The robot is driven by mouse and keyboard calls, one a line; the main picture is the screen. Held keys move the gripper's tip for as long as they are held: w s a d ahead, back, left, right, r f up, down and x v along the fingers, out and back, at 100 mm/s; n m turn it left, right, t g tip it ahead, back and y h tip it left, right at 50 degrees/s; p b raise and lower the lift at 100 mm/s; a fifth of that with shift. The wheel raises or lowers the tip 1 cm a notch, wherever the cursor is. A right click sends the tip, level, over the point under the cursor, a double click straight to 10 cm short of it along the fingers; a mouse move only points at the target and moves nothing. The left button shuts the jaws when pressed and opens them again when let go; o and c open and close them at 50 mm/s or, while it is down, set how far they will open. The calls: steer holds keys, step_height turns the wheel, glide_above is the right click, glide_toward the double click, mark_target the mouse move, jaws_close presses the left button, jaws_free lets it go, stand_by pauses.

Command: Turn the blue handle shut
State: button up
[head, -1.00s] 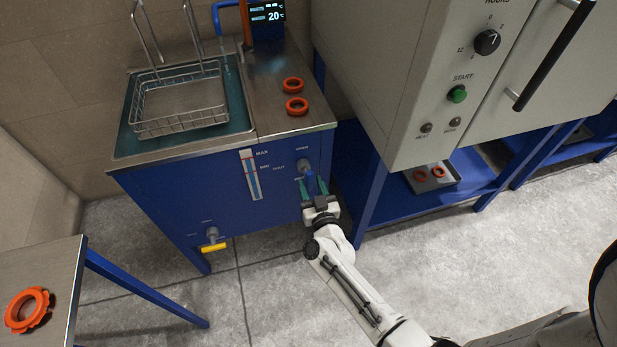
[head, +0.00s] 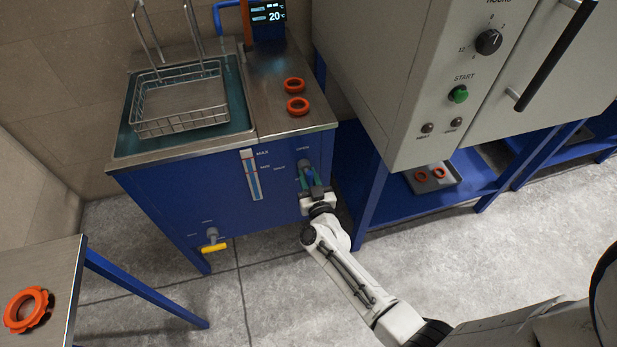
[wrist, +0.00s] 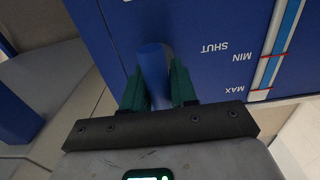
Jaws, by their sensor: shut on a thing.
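The blue handle (wrist: 153,62) is on the tank's blue front panel, beside the level gauge. In the wrist view it stands between my two green fingers, with the word SHUT to its right. In the head view the handle (head: 310,175) is mostly hidden by my fingers, under the OPEN label; its exact angle is hard to tell. My gripper (head: 309,172) is shut on the handle, and it also shows in the wrist view (wrist: 158,88).
A yellow handle (head: 214,247) sits lower left on the same panel. A wire basket (head: 180,105) rests in the bath above. The press cabinet's blue stand (head: 365,210) is close to the right of my gripper. Grey floor is clear in front.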

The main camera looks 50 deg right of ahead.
jaws_close()
steer(key=m, duration=0.2)
steer(key=shift+m, duration=0.4)
steer(key=m, duration=0.6)
steer(key=shift+b, duration=0.35)
steer(key=m+b, duration=0.1)
steer(key=m, duration=0.4)
steer(key=shift+s+f, duration=0.1)
steer(key=shift+m+b, duration=0.35)
steer(key=shift+m, duration=1.75)
steer(key=shift+d, duration=0.1)
